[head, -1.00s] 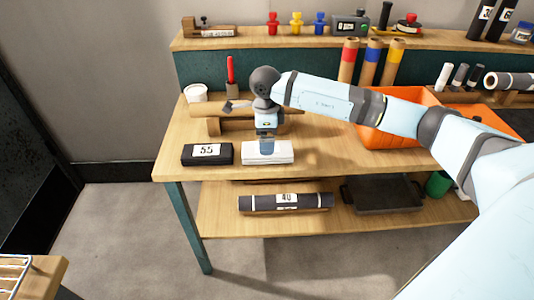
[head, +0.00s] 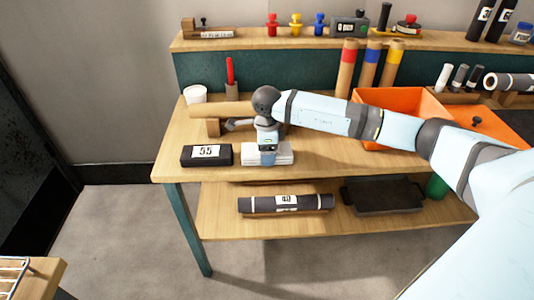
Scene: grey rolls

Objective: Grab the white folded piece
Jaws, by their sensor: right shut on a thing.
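The white folded piece (head: 283,157) lies on the wooden table near its front edge, just right of a black folded piece (head: 193,157) with a label reading 55. My right gripper (head: 268,158) points down onto the middle of the white piece and is shut on it. The gripper hides part of the piece, and its fingertips are hard to make out. The piece appears to be still at table height. My left gripper is not in view.
A brown roll (head: 222,109) rests on a wooden stand behind the gripper. A white cup (head: 195,94) stands at the back left. The lower shelf holds a dark roll (head: 260,204) and a dark tray (head: 395,195).

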